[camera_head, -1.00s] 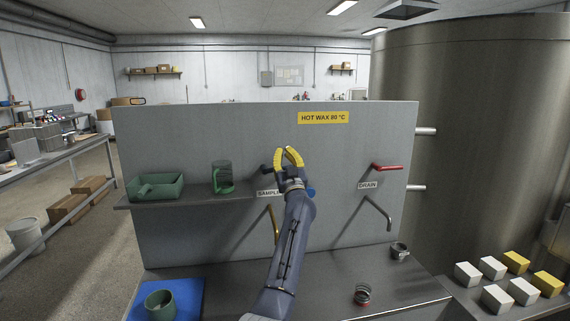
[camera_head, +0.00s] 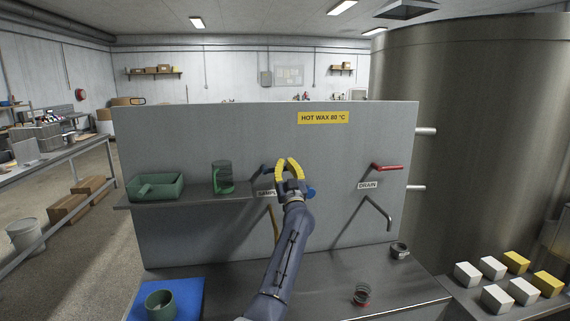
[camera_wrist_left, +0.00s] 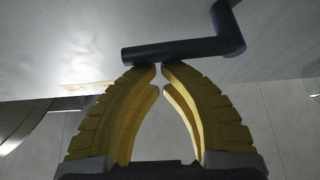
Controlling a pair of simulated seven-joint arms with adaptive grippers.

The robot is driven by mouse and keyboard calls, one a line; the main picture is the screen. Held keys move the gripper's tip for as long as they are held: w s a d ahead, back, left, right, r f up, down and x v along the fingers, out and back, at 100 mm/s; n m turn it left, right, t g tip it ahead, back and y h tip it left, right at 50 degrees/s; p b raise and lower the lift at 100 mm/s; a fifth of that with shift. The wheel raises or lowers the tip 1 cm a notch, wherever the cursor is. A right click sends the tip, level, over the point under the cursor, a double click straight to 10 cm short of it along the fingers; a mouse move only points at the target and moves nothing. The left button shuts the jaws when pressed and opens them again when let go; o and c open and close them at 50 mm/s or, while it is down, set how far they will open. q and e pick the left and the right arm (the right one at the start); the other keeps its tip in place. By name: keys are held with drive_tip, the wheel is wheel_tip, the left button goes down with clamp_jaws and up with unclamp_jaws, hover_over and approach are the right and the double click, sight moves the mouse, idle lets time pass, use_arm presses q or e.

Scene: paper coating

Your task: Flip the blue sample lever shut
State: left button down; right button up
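In the left wrist view the lever (camera_wrist_left: 182,50) is a dark blue bent bar lying across, just beyond the fingertips. My left gripper (camera_head: 289,161) has its yellow fingers curved together, tips almost meeting, with nothing between them. The tips (camera_wrist_left: 158,68) are at the bar's lower edge; I cannot tell whether they touch. My right gripper is not in view.
A red drain lever (camera_head: 387,167) and its spout (camera_head: 377,213) are to the right. A shelf (camera_head: 205,198) on the left holds a green tray (camera_head: 156,187) and a green mug (camera_head: 222,178). A green cup (camera_head: 160,304) stands on a blue mat (camera_head: 188,291) below.

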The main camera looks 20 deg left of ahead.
use_arm(q)
drive_tip(key=shift+f+m+h, duration=0.4)
drive_tip(key=shift+f+m, duration=0.05)
drive_tip(key=shift+m, duration=0.05)
drive_tip(key=shift+f, duration=0.1)
